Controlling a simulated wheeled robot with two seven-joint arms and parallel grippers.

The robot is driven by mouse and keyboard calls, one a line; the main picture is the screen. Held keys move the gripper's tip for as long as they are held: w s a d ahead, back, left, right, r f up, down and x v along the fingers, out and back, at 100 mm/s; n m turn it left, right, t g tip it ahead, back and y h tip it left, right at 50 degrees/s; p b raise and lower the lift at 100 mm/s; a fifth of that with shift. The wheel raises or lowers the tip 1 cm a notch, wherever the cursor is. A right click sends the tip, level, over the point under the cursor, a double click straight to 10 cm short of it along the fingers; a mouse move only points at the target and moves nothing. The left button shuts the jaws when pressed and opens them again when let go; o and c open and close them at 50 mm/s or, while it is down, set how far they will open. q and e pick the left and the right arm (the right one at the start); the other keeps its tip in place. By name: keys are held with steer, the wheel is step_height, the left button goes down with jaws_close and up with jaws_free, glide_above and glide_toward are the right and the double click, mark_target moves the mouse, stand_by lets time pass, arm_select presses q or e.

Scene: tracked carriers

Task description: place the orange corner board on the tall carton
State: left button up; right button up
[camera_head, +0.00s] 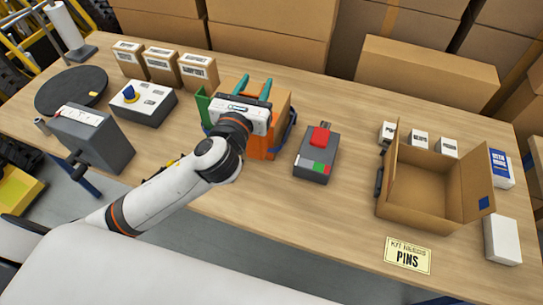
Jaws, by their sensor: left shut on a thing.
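My left gripper (254,86) reaches in at the centre, its two teal fingers pointing away over the table. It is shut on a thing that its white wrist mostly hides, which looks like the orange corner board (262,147). Orange shows just below the wrist. The tall carton (281,103) is brown and stands behind and around the gripper, largely hidden. A green board (203,106) is upright at the carton's left side. Whether the orange board touches the carton cannot be told. My right gripper is out of view.
A grey device with a red top (315,154) stands right of the carton. An open cardboard box (427,211) is at right, with small white boxes around it. A grey box with a blue knob (143,103) and small cartons (161,65) stand left. Bare table lies behind the red-topped device.

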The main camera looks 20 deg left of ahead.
arm_select(q)
steer(key=w+d+r+h+p, duration=0.1)
steer(key=w+r, duration=0.3)
steer(key=r, duration=0.3)
steer(key=w+r, duration=0.4)
steer(key=r, duration=0.4)
steer(key=shift+m, duration=0.3)
step_height(320, 180, down, 23)
steer(key=shift+d+f+b, duration=0.15)
steer(key=shift+b, duration=0.2)
steer(key=shift+f+b, duration=0.6)
steer(key=shift+f, duration=1.85)
steer(key=shift+f, duration=0.15)
steer(key=o, duration=1.2)
